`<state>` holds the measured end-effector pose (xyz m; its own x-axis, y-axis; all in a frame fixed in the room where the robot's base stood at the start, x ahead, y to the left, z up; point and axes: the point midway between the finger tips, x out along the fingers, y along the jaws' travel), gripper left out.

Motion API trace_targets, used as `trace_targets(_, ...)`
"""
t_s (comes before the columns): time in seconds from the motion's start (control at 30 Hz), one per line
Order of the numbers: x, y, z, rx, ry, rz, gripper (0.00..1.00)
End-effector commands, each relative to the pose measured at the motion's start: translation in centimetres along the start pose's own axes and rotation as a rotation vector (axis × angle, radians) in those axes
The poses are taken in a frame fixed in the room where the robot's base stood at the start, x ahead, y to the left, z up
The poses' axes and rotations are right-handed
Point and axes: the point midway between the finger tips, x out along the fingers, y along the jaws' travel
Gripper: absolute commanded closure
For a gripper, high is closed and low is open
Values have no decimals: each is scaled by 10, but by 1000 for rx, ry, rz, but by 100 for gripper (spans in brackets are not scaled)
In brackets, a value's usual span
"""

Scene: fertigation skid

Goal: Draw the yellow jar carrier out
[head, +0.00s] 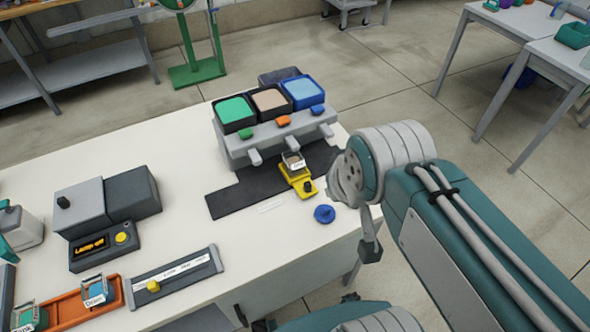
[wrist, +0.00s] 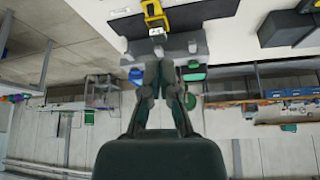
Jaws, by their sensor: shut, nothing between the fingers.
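The yellow jar carrier (head: 299,179) sits on the dark mat in front of the grey dispenser unit (head: 270,138). A small labelled jar (head: 293,161) stands at its far end, near the spouts, and a dark knob is on its near end. In the wrist view, which looks upside down, the carrier (wrist: 154,12) is at the top edge with the jar (wrist: 157,32) below it. My gripper (wrist: 166,62) is shut and empty, apart from the carrier. In the head view my arm is right of the carrier, and I cannot clearly make out the fingertips.
The dispenser holds green, tan and blue bins (head: 302,92). A blue round knob (head: 324,214) is on the table right of the carrier. A lamp box (head: 103,246), a slider rail (head: 174,278) and an orange tray (head: 70,309) stand left.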

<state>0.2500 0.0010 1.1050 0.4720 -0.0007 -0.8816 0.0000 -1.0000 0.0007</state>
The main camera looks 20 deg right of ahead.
Motion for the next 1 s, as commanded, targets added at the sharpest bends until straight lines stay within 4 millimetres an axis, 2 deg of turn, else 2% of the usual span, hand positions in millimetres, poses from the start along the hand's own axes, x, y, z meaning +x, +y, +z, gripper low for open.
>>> trace_targets(0.37,0,0,0,0,0,0,100)
trace_targets(0.4,0,0,0,0,0,0,91)
trace_targets(0.47,0,0,-1,-1,-2,0,64)
trace_targets(0.5,2,0,-3,-2,-7,0,46)
trace_targets(0.53,3,0,-5,-5,-13,1,37)
trace_targets(0.77,28,4,-36,-38,-103,3,37)
trace_targets(1.0,69,9,-69,-79,-202,0,37)
